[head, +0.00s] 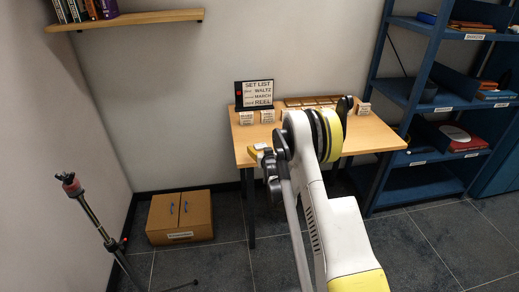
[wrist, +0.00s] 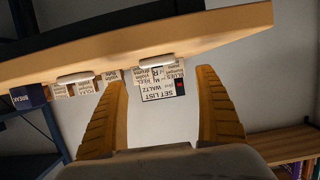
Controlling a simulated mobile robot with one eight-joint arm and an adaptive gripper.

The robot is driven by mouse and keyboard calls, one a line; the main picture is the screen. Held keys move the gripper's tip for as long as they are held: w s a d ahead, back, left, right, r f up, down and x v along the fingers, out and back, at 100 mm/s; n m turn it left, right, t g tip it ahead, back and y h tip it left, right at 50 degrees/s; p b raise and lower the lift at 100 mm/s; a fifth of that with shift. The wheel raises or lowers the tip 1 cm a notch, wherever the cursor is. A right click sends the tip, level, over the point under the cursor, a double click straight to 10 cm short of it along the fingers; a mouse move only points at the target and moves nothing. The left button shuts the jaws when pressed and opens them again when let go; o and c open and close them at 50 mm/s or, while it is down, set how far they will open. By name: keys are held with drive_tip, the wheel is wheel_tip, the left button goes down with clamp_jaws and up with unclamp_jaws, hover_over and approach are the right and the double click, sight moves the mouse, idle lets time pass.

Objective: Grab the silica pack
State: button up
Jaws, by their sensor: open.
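My gripper (wrist: 160,76) is open, its two yellow fingers spread in the wrist view, with nothing between them. It also shows in the head view (head: 262,155), in front of the table's left front edge. The wrist view is upside down. In it, a small white packet-like thing (wrist: 156,60) lies at the table edge, framed by the fingertips and apart from them. A similar white one (wrist: 75,78) lies farther left. I cannot read any marking that tells which is the silica pack. In the head view my arm hides part of the tabletop.
The wooden table (head: 378,137) carries a dark set list sign (head: 254,94) and several small printed cards (head: 247,118). A blue shelf (head: 400,92) stands at right.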

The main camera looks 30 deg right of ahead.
sight(261, 145)
drive_tip(key=b+x, duration=0.1)
drive_tip(key=x, duration=0.1)
drive_tip(key=f+b+x, duration=0.1)
drive_tip(key=x, duration=0.2)
drive_tip(key=shift+d+f+b, duration=0.1)
drive_tip(key=shift+b, duration=0.3)
drive_tip(key=shift+w, duration=0.2)
drive_tip(key=c, duration=0.9)
